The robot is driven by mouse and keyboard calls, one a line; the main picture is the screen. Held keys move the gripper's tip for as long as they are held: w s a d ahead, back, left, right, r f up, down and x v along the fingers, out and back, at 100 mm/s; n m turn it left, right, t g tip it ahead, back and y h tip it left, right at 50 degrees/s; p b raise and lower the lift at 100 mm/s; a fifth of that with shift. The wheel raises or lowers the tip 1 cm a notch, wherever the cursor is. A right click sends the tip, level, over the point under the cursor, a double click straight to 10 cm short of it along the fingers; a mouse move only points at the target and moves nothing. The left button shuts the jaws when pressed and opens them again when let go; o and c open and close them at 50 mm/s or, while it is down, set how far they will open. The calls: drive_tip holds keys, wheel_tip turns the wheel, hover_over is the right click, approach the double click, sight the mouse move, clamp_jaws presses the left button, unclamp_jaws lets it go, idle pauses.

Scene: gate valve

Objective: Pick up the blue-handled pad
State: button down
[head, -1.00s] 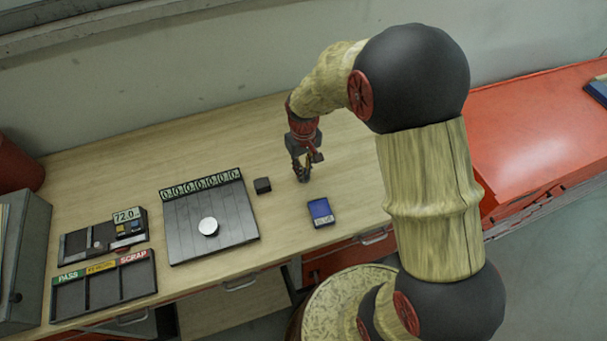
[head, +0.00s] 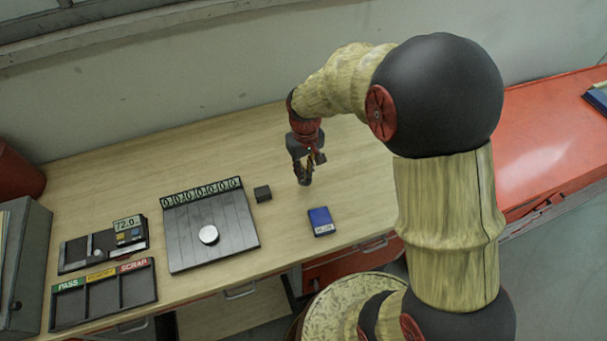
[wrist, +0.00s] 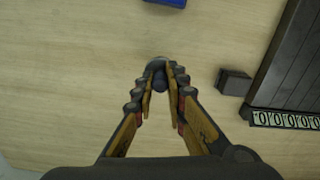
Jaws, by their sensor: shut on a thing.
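My gripper (head: 304,178) points down over the middle of the wooden bench. I take this to be the blue-handled pad. Its underside is hidden by the fingers, and in the head view it is only a dark spot at the fingertips. I cannot tell whether it touches the bench.
A blue box (head: 321,221) lies near the front edge. A small dark block (head: 262,193) and a dark slatted board (head: 225,243) with a silver disc (head: 208,235) are left of my gripper. A PASS/SCRAP tray (head: 103,293) is further left. Bench behind the gripper is clear.

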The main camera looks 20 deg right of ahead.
drive_tip(key=s+r+p, duration=0.1)
drive_tip(key=s+r, duration=0.7)
drive_tip(key=s, duration=0.5)
drive_tip(key=shift+r, duration=0.3)
drive_tip(key=c, duration=2.3)
unclamp_jaws()
drive_tip(key=shift+c, duration=0.2)
clamp_jaws()
drive_tip(key=shift+r, duration=0.1)
